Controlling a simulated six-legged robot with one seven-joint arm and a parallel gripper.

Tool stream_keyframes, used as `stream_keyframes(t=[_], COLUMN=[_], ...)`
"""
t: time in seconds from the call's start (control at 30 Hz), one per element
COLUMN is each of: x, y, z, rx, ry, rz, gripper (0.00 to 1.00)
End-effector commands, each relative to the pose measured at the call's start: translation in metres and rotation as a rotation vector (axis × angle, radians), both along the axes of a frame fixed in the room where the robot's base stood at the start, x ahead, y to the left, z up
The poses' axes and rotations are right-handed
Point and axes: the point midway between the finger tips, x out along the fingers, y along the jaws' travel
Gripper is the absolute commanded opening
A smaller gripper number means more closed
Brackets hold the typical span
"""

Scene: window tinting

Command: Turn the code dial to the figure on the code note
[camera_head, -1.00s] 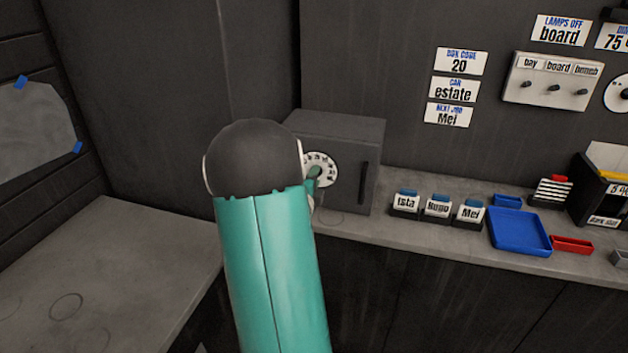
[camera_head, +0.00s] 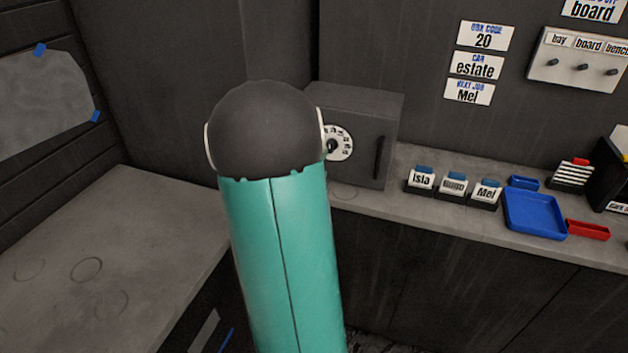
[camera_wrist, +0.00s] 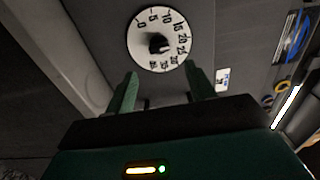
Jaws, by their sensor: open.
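The code dial (camera_head: 341,143) is a white disc with a dark knob on the front of the dark grey box (camera_head: 366,108), left of its handle. In the wrist view the dial (camera_wrist: 156,40) shows black figures around its rim; I cannot surely tell where the knob points. The code note (camera_head: 484,36) on the back wall reads 20. My gripper (camera_wrist: 161,75) is open and empty, its two green fingers apart below the dial in the wrist view, clear of the knob. In the head view my arm hides the gripper and the dial's left edge.
Name blocks (camera_head: 453,187), a blue tray (camera_head: 534,214) and a red tray (camera_head: 588,230) are on the bench right of the box. A switch board (camera_head: 580,62) hangs on the wall above. Another bench (camera_head: 90,250) is at left.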

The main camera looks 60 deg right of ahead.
Motion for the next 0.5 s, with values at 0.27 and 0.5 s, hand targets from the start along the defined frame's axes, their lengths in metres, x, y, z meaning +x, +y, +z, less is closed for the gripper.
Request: stream_keyframes(t=[0.27,0.5], x=[-0.008,-0.011], y=[0.053,0.065], z=[0.0,0.0], rx=[-0.001,-0.001], ry=[-0.002,0.0], rz=[0.001,-0.001], gripper=[0.55,0.55])
